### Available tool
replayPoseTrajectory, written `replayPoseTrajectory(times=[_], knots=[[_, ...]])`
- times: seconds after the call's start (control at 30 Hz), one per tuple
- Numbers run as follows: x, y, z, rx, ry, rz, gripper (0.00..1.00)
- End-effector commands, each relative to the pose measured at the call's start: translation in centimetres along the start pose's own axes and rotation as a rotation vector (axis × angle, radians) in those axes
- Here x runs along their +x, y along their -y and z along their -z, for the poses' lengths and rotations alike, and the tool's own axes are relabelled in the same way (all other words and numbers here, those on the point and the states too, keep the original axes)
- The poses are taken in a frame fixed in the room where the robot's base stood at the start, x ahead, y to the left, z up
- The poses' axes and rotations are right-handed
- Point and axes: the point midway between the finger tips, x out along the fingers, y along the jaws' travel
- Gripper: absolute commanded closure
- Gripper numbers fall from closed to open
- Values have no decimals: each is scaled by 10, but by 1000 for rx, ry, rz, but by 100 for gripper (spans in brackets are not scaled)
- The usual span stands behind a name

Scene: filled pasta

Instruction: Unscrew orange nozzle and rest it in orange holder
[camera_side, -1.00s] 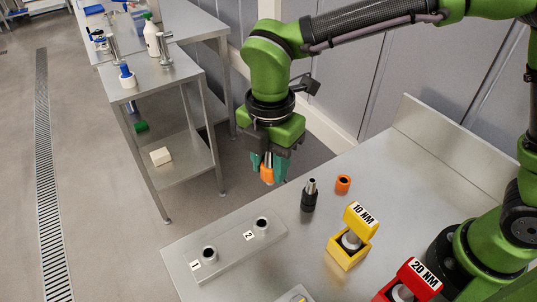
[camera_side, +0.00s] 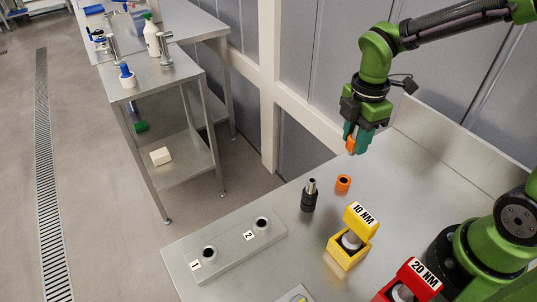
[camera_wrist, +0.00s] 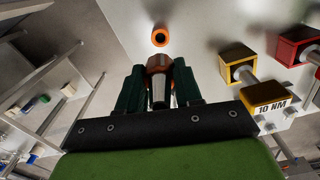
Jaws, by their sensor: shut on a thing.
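My gripper (camera_side: 351,142) is shut on the orange nozzle (camera_side: 351,146) and holds it in the air above the table's back area. In the wrist view the nozzle (camera_wrist: 158,68) sits between the two dark green fingers, its metal end toward the camera. The orange holder (camera_side: 343,183) is an empty orange ring on the table, below and slightly left of my gripper in the side view. It also shows ahead of the fingers in the wrist view (camera_wrist: 160,37). A black holder with a metal-tipped part (camera_side: 309,196) stands just left of the orange holder.
A yellow 10 NM holder (camera_side: 348,250) and a red 20 NM holder (camera_side: 408,284) stand at the front right. A metal block (camera_side: 225,248) with sockets 1 and 2 lies at the front left. The table around the orange holder is mostly clear.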

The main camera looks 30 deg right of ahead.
Motion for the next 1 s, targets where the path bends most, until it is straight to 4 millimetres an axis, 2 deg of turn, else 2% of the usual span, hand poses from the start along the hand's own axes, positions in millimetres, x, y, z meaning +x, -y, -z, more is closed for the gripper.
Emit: replayPoseTrajectory(times=[0.13,0.63,1.0], knots=[[13,1,1,-1,-1,2,100],[19,0,1,10,-1,2,100],[53,1,1,8,0,3,100]])
